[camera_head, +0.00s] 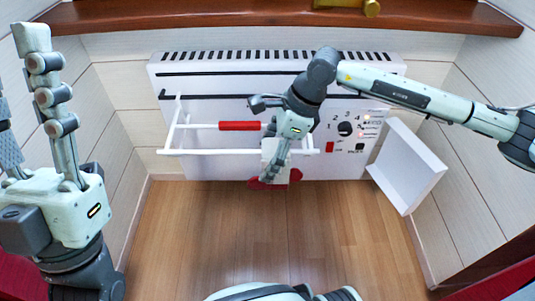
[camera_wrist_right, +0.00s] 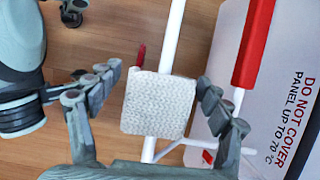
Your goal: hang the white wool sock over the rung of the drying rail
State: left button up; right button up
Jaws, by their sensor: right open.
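The white wool sock (camera_wrist_right: 158,104) is a knitted white piece lying across the white front rung (camera_wrist_right: 174,35) of the drying rail; the rung shows above and below it in the right wrist view. In the head view the sock (camera_head: 267,148) is partly hidden by my right gripper (camera_head: 272,170). My right gripper (camera_wrist_right: 158,108) is open, with its fingers on either side of the sock. I cannot tell whether they touch it. The drying rail (camera_head: 213,152) juts from the heater. My left gripper (camera_head: 18,65) is at the far left, fingers apart, empty.
The white heater (camera_head: 215,90) has slots, a knob and a warning panel. A red sleeve (camera_head: 240,126) is on the rear bar. Red pieces (camera_head: 295,176) show below the sock. A white panel (camera_head: 407,165) stands out at right. The wooden floor (camera_head: 250,235) is clear in front.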

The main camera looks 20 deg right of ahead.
jog(key=v, duration=1.2)
